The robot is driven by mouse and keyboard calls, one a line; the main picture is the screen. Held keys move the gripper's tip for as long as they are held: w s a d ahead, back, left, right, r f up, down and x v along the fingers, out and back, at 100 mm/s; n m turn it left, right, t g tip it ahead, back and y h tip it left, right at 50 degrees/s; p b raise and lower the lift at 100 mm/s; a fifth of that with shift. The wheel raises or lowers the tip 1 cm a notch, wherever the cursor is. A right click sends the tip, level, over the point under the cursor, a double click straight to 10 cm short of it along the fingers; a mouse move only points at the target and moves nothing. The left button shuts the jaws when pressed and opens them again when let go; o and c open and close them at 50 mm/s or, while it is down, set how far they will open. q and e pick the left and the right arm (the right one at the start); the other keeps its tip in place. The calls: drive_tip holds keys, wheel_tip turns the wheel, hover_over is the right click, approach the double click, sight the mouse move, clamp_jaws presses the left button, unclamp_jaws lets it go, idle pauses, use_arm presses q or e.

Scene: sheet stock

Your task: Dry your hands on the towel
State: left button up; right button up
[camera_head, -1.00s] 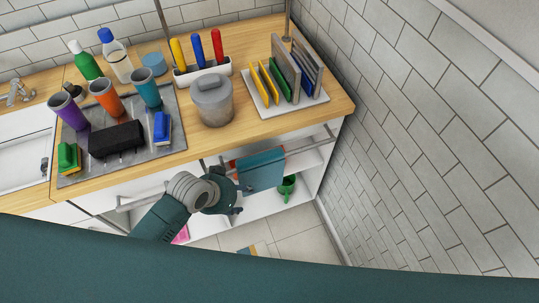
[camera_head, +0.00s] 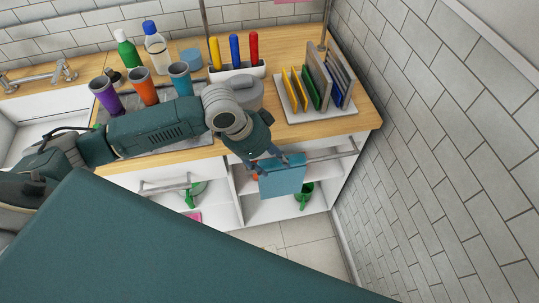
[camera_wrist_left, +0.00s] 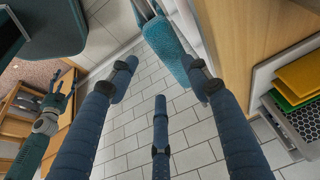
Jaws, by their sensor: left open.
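The teal towel (camera_head: 284,180) hangs over a metal rail (camera_head: 334,155) on the front of the counter. My left gripper (camera_head: 281,160) points down at the towel's upper part, fingers spread and nothing held. In the left wrist view the towel (camera_wrist_left: 166,46) hangs beyond the open left fingers (camera_wrist_left: 158,80); the right-hand finger overlaps its edge, and I cannot tell whether they touch. My right gripper (camera_wrist_left: 62,92) shows small at the left of the wrist view, fingers apart and empty.
A tiled wall stands at the right.

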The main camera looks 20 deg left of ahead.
sight(282, 172)
use_arm(q)
drive_tip(key=shift+w+a+r, duration=0.1)
drive_tip(key=shift+w+a, duration=0.3)
drive_tip(key=shift+a, duration=0.25)
drive_tip(key=p+x, duration=0.1)
drive_tip(key=x, duration=1.1)
drive_tip(key=shift+a, duration=0.1)
drive_tip(key=shift+c, duration=0.2)
drive_tip(key=c, duration=0.8)
